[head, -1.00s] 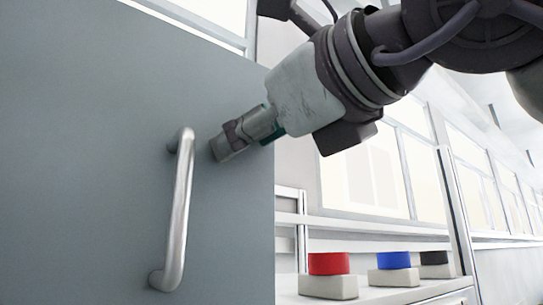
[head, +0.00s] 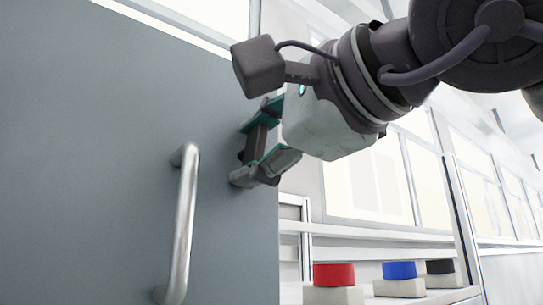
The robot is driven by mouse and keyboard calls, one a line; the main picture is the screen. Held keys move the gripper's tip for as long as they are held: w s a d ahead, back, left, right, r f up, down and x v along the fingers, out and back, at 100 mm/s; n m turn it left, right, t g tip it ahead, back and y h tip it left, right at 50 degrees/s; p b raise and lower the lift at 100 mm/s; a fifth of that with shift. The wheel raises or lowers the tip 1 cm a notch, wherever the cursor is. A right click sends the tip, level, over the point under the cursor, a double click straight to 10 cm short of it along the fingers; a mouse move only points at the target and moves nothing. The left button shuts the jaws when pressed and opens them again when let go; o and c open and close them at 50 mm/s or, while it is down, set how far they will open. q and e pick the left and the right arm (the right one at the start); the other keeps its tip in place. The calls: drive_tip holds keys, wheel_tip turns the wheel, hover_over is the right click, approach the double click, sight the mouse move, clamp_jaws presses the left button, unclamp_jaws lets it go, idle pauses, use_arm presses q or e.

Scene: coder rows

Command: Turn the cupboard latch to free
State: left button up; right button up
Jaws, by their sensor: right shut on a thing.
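The cupboard door (head: 90,150) is a flat grey panel filling the left of the head view. A dark latch (head: 256,140) sits near its right edge, right of the handle and level with its upper end. My right gripper (head: 262,143) reaches in from the upper right and is shut on the latch. One finger is above the latch and the other below it. The fingers hide part of the latch, so its exact angle is hard to tell. My left gripper is not in view.
A vertical metal bar handle (head: 183,225) stands out from the door just left of the latch. At the lower right, a red button (head: 334,275), a blue button (head: 399,270) and a black button (head: 440,267) sit on pale blocks. Windows are behind.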

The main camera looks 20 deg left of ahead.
drive_tip(key=shift+n, duration=0.7)
drive_tip(key=o, duration=1.2)
drive_tip(key=shift+s+d, duration=0.1)
drive_tip(key=v, duration=1.1)
drive_tip(key=shift+s+d, duration=0.25)
